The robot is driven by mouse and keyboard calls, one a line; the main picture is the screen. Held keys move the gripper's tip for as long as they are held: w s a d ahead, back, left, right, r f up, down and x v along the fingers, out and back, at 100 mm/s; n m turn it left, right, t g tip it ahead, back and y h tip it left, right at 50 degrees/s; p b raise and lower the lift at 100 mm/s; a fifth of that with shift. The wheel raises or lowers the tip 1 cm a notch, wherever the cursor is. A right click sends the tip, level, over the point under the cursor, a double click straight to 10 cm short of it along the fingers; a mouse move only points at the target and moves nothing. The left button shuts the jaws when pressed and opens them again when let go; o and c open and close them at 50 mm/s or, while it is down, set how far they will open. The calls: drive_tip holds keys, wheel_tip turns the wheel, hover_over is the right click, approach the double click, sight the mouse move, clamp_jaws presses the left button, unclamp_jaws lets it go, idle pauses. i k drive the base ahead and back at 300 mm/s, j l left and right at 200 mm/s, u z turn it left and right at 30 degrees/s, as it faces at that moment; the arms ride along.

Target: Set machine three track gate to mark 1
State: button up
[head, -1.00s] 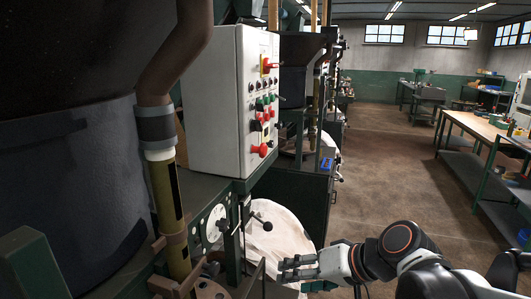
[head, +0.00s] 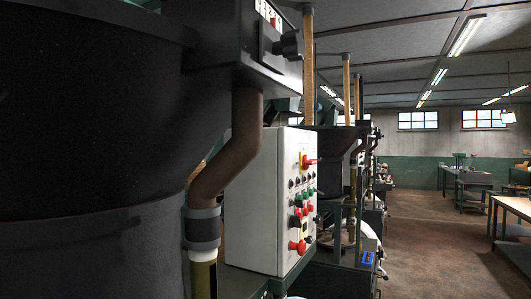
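A row of dark green machines runs away from me along the left. The nearest has a big dark hopper (head: 90,110), a bent brown pipe (head: 230,150) and a white control box (head: 270,205) with coloured buttons and a red knob. A dark housing (head: 245,50) above the pipe carries a white plate (head: 268,12) with small marks and a red spot, cut by the top edge. A dark knob (head: 291,45) sticks out of the housing. I cannot tell which machine is number three or read its gate setting. My gripper is out of view.
More machines (head: 335,150) with yellow posts stand behind the nearest one. An open brown floor aisle (head: 420,235) runs along their right side. A workbench (head: 515,207) stands at the right, and another bench (head: 465,180) stands farther back.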

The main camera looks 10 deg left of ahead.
sight(274, 46)
drive_tip(key=u, duration=1.2)
